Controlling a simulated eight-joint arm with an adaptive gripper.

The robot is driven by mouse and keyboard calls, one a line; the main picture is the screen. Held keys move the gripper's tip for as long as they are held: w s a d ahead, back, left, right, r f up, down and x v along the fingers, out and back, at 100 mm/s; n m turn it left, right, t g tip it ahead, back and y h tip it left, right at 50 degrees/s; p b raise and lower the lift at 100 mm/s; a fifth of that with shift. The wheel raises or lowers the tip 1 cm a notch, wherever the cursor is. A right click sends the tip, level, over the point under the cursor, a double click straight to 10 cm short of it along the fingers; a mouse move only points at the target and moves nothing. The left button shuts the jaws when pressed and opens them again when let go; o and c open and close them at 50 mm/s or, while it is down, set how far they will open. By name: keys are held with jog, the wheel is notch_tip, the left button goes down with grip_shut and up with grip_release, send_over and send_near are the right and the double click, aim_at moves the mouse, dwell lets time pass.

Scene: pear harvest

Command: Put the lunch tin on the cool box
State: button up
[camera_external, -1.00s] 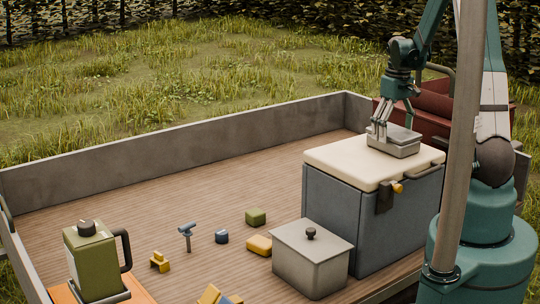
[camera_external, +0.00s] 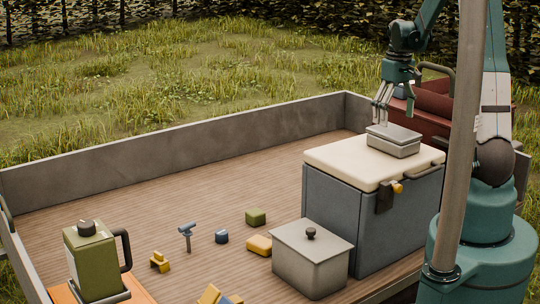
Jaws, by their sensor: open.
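The lunch tin (camera_external: 393,147) is a small grey metal box with a lid. It rests flat on the cream lid of the cool box (camera_external: 335,160), toward the right back part of that lid. The cool box has grey-blue sides and a yellow latch at the front. My gripper (camera_external: 381,112) is open and empty, its fingers pointing down just above and left of the tin. The fingertips look clear of the tin, though they come close to its top edge.
A grey lidded box (camera_external: 312,262) with a dark knob stands in front of the cool box. A green canister (camera_external: 92,258) stands at the front left. Several small coloured pieces lie on the wooden bed (camera_external: 150,205). A red container (camera_external: 433,105) is behind the cool box, near a grey upright pole (camera_external: 461,140).

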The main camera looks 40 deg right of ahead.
aim_at(394, 131)
notch_tip(394, 131, up, 6)
jog(key=shift+r, duration=0.25)
dwell(0.6)
jog(key=s+a+r+t, duration=0.15)
jog(key=a+r, duration=0.25)
jog(key=a, duration=0.4)
jog(key=s+a+r+t, duration=0.1)
jog(key=s+a+r, duration=0.3)
jog(key=a, duration=0.5)
jog(key=s+a+r+t, duration=0.1)
jog(key=s+a+t, duration=0.1)
jog(key=s+a, duration=0.4)
jog(key=s+a+r+t, duration=0.1)
jog(key=s+a, duration=0.4)
jog(key=a, duration=0.5)
jog(key=shift+s+r+t, duration=0.2)
jog(key=shift+s+t, duration=0.15)
jog(key=shift+t, duration=0.5)
